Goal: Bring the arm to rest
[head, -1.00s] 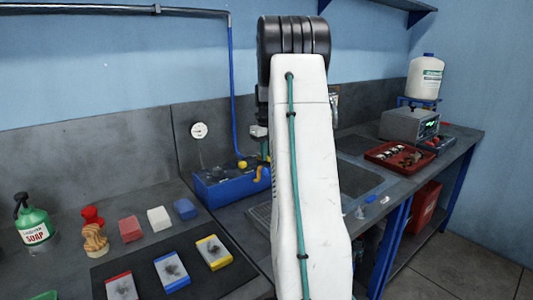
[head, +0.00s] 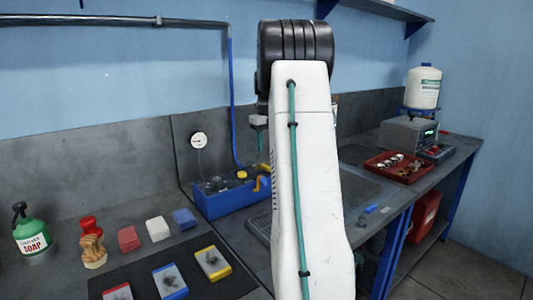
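My arm's white link with a green cable stands upright through the middle of the head view, with its black joint at the top. My gripper is hidden behind this link, so I cannot see its fingers or whether it holds anything. A small grey part shows just left of the link, above the blue box (head: 222,203), and I cannot tell what it belongs to. The dark workbench (head: 130,205) runs along the wall behind the arm.
A green soap bottle (head: 31,232), coloured blocks and pads on a dark mat (head: 215,285) are at left. A red tray (head: 380,163), a grey instrument (head: 405,134) and a white jug (head: 422,88) stand at right. Floor (head: 470,270) shows clear at lower right.

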